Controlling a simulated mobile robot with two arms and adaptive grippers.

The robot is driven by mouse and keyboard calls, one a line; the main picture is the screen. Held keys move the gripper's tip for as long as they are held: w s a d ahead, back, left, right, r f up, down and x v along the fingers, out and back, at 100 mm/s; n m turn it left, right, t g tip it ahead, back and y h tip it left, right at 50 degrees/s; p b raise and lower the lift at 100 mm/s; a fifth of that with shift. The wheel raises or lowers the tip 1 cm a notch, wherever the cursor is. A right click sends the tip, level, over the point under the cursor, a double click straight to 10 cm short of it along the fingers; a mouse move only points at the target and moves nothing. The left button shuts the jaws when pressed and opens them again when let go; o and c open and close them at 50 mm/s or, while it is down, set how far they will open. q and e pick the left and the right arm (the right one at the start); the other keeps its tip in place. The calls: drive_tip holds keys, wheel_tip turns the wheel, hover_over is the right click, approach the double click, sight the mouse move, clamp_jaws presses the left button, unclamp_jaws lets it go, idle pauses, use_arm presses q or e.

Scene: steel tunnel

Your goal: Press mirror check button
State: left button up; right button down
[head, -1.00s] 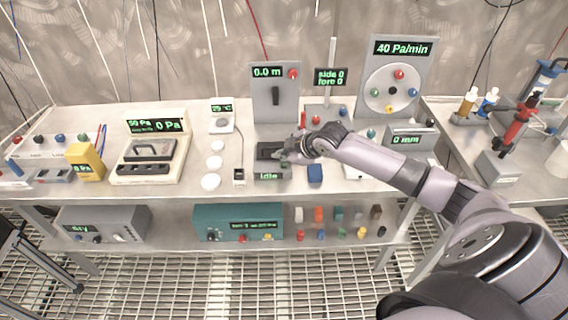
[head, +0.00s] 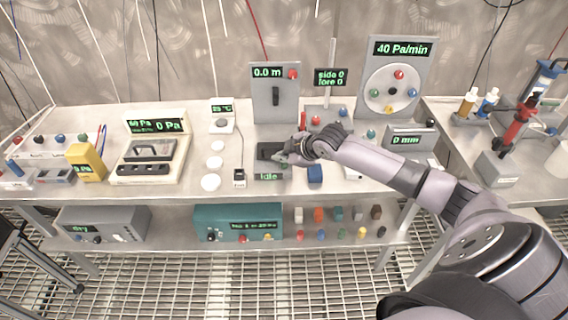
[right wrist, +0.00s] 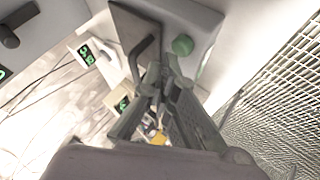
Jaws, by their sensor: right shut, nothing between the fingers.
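No label reading mirror check is legible. A grey box (head: 256,168) with a green "Idle" display (head: 268,177) and a dark recessed top stands mid-bench in the head view. My right gripper (head: 283,158) is over its right side, shut and empty, hiding part of its top. In the right wrist view a green round button (right wrist: 183,44) sits on a pale grey box (right wrist: 205,22), beside a dark plate with a bent handle (right wrist: 141,58). The shut fingertips (right wrist: 162,68) are just short of the button and to its left; contact does not show. My left gripper is not in view.
Behind are a "0.0 m" panel (head: 262,98) and a "40 Pa/min" dial panel (head: 415,65). White discs (head: 211,183) lie to the left. The bench front edge is clear.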

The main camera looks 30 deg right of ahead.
sight(282, 166)
drive_tip(key=shift+f, duration=0.6)
idle(0.8)
drive_tip(key=shift+r, duration=0.1)
drive_tip(key=shift+r+p, duration=0.8)
drive_tip(key=shift+p, duration=0.1)
wheel_tip(282, 166, up, 5)
drive_tip(key=p, duration=0.5)
idle(0.5)
